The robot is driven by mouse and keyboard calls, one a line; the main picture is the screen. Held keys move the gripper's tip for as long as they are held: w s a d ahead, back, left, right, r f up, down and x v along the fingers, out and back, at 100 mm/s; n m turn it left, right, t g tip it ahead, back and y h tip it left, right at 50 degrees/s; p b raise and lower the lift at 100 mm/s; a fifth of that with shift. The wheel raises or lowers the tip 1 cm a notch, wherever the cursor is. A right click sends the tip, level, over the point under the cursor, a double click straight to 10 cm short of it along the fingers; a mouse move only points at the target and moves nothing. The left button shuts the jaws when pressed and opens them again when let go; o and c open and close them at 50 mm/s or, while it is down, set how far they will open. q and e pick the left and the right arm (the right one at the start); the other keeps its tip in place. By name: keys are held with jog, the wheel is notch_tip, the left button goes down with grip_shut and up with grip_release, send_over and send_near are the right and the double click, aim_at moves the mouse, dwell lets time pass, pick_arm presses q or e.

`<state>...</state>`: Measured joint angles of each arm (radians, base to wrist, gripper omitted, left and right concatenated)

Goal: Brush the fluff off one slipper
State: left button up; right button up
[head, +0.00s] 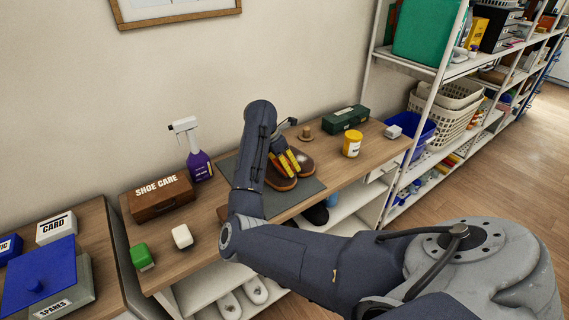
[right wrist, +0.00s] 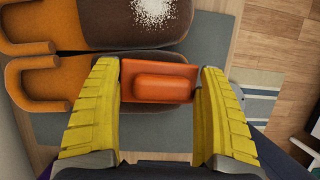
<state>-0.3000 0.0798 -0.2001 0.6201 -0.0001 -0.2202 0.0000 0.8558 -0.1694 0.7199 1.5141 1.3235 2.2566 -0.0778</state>
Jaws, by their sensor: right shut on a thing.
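Two brown slippers with orange straps lie side by side on a grey mat (head: 300,198). In the right wrist view, the upper slipper (right wrist: 105,22) has a patch of white fluff (right wrist: 153,12) on its sole; the other slipper (right wrist: 110,93) is clean where it shows. My right gripper (head: 284,163), with yellow fingers, is over the slippers. In the right wrist view it (right wrist: 160,100) is shut on an orange brush (right wrist: 165,87), which overlaps the clean slipper and the mat. The brush's underside is hidden, and I cannot tell whether it touches anything. My left gripper is out of view.
A purple spray bottle (head: 193,150) and a brown shoe care box (head: 158,196) stand left of the mat. A yellow tin (head: 352,143) and a green box (head: 345,118) stand to the right. A white block (head: 182,237) and a green block (head: 142,257) are near the left end.

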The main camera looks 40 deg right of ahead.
jog(key=shift+f, duration=0.1)
dwell(0.3)
jog(key=shift+s, duration=0.1)
jog(key=shift+s, duration=0.65)
jog(key=shift+w, duration=0.15)
jog(key=shift+w+f, duration=0.15)
jog(key=shift+w, duration=0.65)
jog(key=shift+w+a, duration=0.15)
jog(key=shift+w, duration=0.5)
